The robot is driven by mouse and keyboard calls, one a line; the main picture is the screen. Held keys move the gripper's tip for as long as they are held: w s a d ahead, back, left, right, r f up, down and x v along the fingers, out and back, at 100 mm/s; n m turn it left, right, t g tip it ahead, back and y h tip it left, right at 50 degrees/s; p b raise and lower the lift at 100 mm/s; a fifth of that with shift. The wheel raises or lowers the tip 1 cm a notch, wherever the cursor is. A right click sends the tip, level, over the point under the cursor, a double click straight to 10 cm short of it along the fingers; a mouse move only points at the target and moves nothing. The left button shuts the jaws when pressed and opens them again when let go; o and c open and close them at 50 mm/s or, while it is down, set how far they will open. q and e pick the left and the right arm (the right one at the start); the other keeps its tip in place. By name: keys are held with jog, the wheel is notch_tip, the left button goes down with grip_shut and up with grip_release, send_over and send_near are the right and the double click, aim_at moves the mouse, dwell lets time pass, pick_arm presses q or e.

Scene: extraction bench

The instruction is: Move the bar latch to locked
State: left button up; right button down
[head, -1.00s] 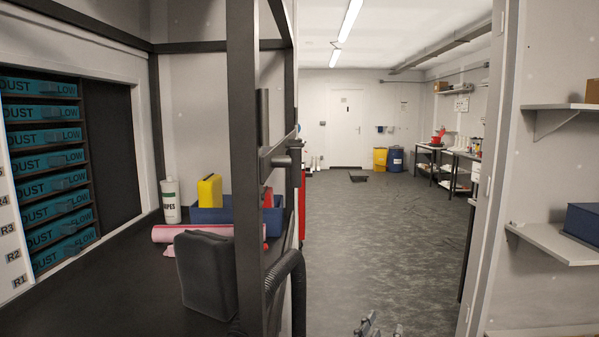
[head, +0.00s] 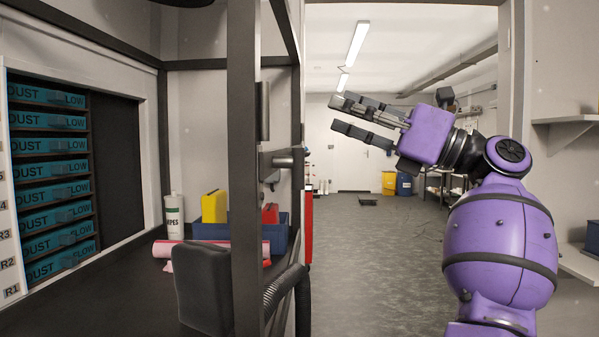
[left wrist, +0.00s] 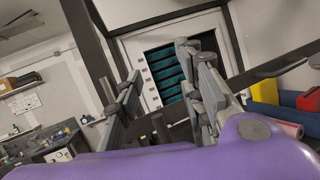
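The bar latch (head: 282,160) is a dark horizontal bar with a round end, mounted on the black frame post of the bench enclosure in the head view. Whether it is locked cannot be told. My left gripper (head: 340,113) is raised to the right of the latch and above its height, fingers pointing left, apart from the latch. It is open, with nothing between the fingers. In the left wrist view its two fingers (left wrist: 158,68) are spread, with the cabinet behind them. My right gripper is not in view.
The black post (head: 243,200) stands left of the latch, with a ribbed hose (head: 286,290) below. Inside the enclosure are a blue bin (head: 211,231), a yellow container (head: 214,206) and a white bottle (head: 174,216). Open floor (head: 370,260) lies right of the post.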

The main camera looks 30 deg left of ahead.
aim_at(302, 163)
pick_arm(q)
notch_tip(302, 163, down, 8)
jog(key=s+n+g+h, duration=0.2)
jog(key=n+h, duration=0.1)
jog(key=h, duration=0.1)
jog(key=shift+n+g+h, duration=0.3)
jog(key=shift+n+h, duration=0.1)
jog(key=x, duration=0.2)
jog(key=p+x, duration=0.1)
jog(key=x, duration=0.4)
jog(key=shift+s+f+p, duration=0.3)
jog(key=shift+s+f, duration=0.05)
jog(key=shift+s+a, duration=0.1)
jog(key=shift+a, duration=0.25)
jog(key=shift+f, duration=0.1)
jog(key=shift+c, duration=0.4)
grip_shut()
